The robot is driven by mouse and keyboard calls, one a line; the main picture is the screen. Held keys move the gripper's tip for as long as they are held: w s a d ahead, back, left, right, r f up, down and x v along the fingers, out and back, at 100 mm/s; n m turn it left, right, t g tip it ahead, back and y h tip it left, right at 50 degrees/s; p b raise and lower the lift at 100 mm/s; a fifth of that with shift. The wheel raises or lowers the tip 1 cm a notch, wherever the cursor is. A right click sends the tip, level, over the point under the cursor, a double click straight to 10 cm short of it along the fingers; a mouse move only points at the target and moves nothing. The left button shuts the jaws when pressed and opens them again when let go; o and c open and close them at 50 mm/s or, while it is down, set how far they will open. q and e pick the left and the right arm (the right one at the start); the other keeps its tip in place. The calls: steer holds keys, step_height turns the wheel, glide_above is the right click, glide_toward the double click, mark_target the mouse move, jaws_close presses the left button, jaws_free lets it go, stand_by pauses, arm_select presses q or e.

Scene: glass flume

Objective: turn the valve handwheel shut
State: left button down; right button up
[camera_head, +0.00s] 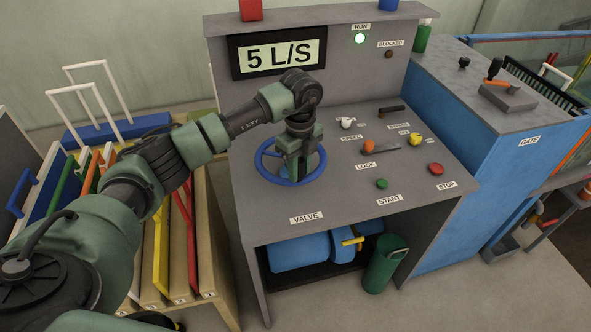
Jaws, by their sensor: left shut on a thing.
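The blue valve handwheel (311,174) lies flat on the left part of the grey console top, behind the VALVE label (306,218). My left arm comes in from the left, and my left gripper (291,172) points down over the wheel. It is shut on the handwheel, though its fingertips and the wheel's middle are largely hidden by the gripper body. The display (278,57) reads 5 L/S. The RUN lamp (360,39) glows green, and the BLOCKED lamp (388,54) is dark. My right gripper is not in view.
Right of the wheel are a white knob (347,123), an orange SPEED knob (366,145), a yellow knob (415,139), a green START button (382,184) and a red STOP button (435,169). A rack of coloured panels (160,250) stands left.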

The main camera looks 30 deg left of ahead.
arm_select(q)
steer(key=shift+w+r, duration=0.15)
steer(key=shift+w, duration=0.05)
steer(key=c, duration=1.1)
jaws_free()
steer(key=shift+d, duration=0.1)
steer(key=shift+w, duration=0.1)
step_height(320, 180, up, 7)
steer(key=shift+f+b, duration=0.15)
steer(key=shift+b, duration=1.05)
steer(key=shift+r, duration=0.45)
